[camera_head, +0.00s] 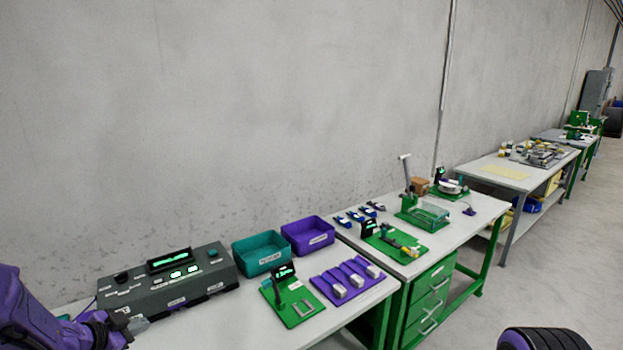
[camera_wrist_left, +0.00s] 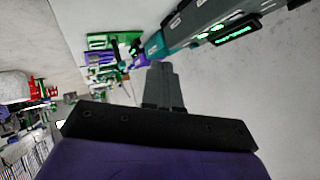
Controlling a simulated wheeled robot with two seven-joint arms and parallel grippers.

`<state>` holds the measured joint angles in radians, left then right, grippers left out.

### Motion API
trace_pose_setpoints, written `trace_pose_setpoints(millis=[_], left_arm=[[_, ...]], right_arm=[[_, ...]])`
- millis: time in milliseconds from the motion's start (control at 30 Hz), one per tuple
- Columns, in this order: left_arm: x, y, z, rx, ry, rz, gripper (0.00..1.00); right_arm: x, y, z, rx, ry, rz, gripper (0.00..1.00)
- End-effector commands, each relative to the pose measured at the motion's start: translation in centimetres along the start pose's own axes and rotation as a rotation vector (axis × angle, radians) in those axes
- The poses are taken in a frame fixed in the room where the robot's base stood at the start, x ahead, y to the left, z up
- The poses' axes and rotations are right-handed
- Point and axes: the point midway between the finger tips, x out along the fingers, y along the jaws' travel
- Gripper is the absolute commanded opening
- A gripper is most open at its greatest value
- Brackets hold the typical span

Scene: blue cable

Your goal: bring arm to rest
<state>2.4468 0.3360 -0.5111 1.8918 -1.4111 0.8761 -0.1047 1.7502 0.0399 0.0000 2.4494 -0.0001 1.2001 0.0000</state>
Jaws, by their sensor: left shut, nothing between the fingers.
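My left gripper (camera_head: 138,325) shows at the lower left of the head view, at the end of my purple arm. It is over the near left part of the white table (camera_head: 205,332), in front of the grey tester box (camera_head: 165,288). In the left wrist view the two dark fingers of my left gripper (camera_wrist_left: 160,70) are together with nothing between them. My right gripper is in neither view. No blue cable can be made out near the gripper.
A green fixture (camera_head: 293,301) and a purple tray (camera_head: 347,284) lie to the right. More benches line the wall.

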Motion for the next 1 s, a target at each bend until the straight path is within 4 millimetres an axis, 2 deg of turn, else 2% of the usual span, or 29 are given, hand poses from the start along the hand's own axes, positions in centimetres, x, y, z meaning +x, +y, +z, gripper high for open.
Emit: trace_pose_setpoints(millis=[167,267,333,433,567,700,800,900,1000], left_arm=[[1.3,2.6,0.1,-0.253,0.043,-0.067,0.00],[2.4,5.4,1.4,-0.430,0.041,-0.111,0.00],[3.2,8.1,3.2,-0.570,0.021,-0.150,0.00],[3.9,12.7,7.0,-0.759,-0.042,-0.220,0.00],[3.1,20.1,13.6,-0.965,-0.190,-0.335,0.00],[0.3,27.8,20.5,-1.074,-0.385,-0.447,0.00],[-2.3,32.9,24.5,-1.088,-0.528,-0.484,0.00],[-4.1,36.9,27.1,-1.071,-0.637,-0.460,0.00],[-4.9,39.2,28.7,-1.052,-0.695,-0.430,0.00]], right_arm=[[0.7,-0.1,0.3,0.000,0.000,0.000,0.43],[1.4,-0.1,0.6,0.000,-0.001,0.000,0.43],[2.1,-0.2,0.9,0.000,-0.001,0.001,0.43],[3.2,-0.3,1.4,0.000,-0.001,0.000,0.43],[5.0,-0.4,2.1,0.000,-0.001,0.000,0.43],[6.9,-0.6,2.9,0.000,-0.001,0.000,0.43],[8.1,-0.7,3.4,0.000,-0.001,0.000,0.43],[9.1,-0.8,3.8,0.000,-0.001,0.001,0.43],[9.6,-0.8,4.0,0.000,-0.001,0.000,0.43]])
